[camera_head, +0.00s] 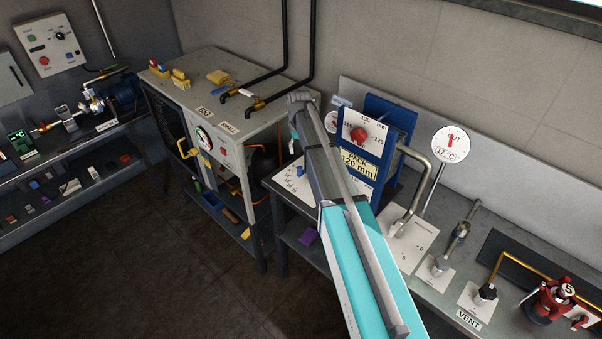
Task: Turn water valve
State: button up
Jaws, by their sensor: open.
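No label that I can read says water, so I cannot tell which fitting is the water valve. A blue plate pack (378,118) on the right bench carries a red knob (358,133) on a white dial marked in mm. Two brass-coloured fittings (240,98) sit under black pipes on the grey cabinet. A yellow lever (186,149) is on the cabinet's left side. A grey fitting (440,264) stands on a white plate on the right bench. My teal and grey arm reaches up the middle and hides part of the bench.
The grey cabinet (222,127) has a pressure gauge (204,138) and a red button. A red device (552,297) is near a VENT label (468,320). The dark floor (150,270) at left is clear.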

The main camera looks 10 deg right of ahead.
aim_at(300, 167)
jog(key=shift+f+b, duration=4.8)
jog(key=shift+f, duration=0.3)
grip_shut()
jog(key=shift+d, duration=0.15)
